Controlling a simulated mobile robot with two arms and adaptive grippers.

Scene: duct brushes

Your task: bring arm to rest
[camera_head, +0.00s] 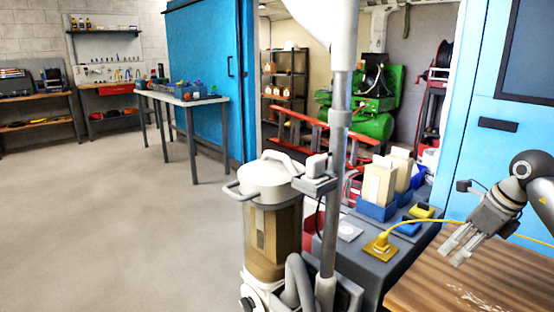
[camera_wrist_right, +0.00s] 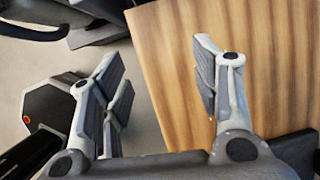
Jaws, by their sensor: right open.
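My left gripper does not show in either view.
A dark bench (camera_head: 375,275) left of the wooden top holds blue bins (camera_head: 376,210), a yellow square piece (camera_head: 382,248) and a yellow cable (camera_head: 425,222). A vacuum-like machine with a clear canister (camera_head: 272,240) stands in front. Open floor (camera_head: 120,220) lies to the left.

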